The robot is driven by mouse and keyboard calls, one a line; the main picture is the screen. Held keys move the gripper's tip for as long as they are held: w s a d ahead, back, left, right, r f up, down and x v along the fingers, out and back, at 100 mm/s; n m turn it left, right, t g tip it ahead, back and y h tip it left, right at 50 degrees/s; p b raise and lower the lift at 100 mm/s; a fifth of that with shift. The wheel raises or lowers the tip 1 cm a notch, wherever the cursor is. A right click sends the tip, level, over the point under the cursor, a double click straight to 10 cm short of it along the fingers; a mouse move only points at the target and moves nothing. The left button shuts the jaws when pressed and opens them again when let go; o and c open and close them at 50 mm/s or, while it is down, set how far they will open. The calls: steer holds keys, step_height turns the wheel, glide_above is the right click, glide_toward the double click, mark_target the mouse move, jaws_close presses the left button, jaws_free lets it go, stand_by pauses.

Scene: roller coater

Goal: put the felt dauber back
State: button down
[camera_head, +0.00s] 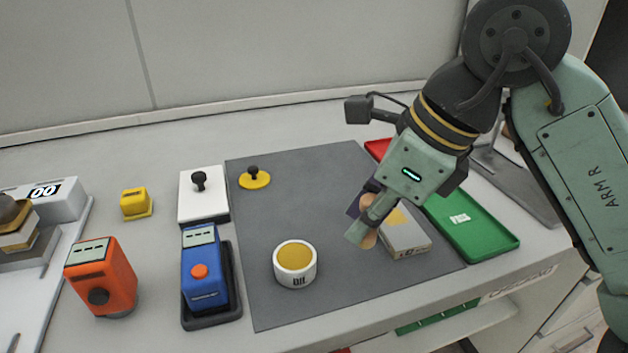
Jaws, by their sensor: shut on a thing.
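My gripper (362,222) is at the right of the grey mat, pointing down and left. It is shut on a small tan, rounded thing (369,238), which seems to be the felt dauber. The fingers hide most of it, so its full shape cannot be told. The gripper is in front of a grey box (408,241) with a yellow mark; whether they touch cannot be told. A white round jar (295,281) with amber contents stands open on the mat, left of the gripper. No holder for the dauber can be made out with certainty.
On the grey mat (330,180) lies a yellow disc with a black knob (255,181). Left are a white knobbed box (205,209), a blue device (204,277), an orange device (101,277) and a yellow block (136,204). A green tray (483,240) lies right. The mat's upper middle is clear.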

steer(key=w+a+p, duration=0.1)
steer(key=w+a, duration=0.1)
steer(key=w, duration=0.2)
steer(key=w+a+p, duration=0.2)
steer(key=w, duration=0.3)
steer(key=w+a+f+p, duration=0.1)
steer(key=w+a, duration=0.1)
steer(key=w, duration=0.3)
steer(key=shift+w+a+f+p, duration=0.1)
steer(key=shift+a+p, duration=0.1)
steer(key=shift+p, duration=0.15)
steer(key=shift+w+f, duration=0.1)
steer(key=shift+w, duration=0.05)
step_height(320, 180, down, 3)
steer(key=shift+p, duration=0.65)
steer(key=shift+f, duration=0.25)
steer(key=shift+f+b, duration=0.2)
steer(key=shift+b, duration=0.1)
steer(key=c, duration=1.5)
jaws_free()
steer(key=shift+o, duration=0.2)
steer(key=shift+r, duration=0.1)
